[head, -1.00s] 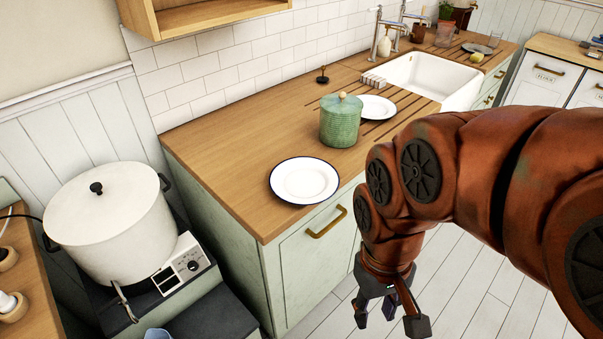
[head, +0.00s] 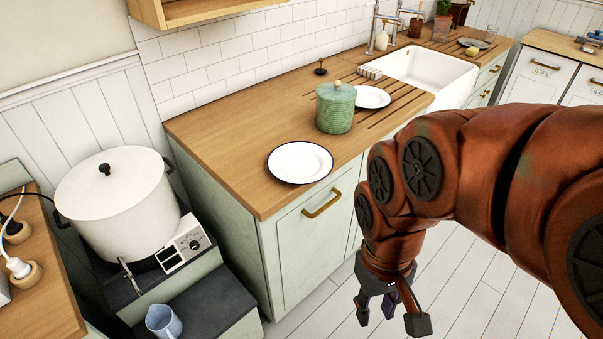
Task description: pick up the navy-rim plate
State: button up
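The navy-rim plate (head: 300,162) is white with a thin dark blue edge. It lies flat and empty on the wooden counter (head: 225,150), close to the front edge. My gripper (head: 393,318) hangs in front of the counter, over the white floor, to the right of the plate and below counter height. Its fingers are spread apart with nothing between them. It does not touch the plate.
A green ribbed jar (head: 336,108) with a lid stands behind the plate, to its right. A second white plate (head: 371,97) lies behind the jar. A white sink (head: 432,75) is farther right. A large white pot (head: 118,205) stands at the left. A blue mug (head: 163,321) is low down.

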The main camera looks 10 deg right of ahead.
aim_at(294, 163)
jog(key=k, duration=1)
jog(key=u, duration=0.35)
jog(key=i, duration=0.65)
jog(key=u, duration=0.2)
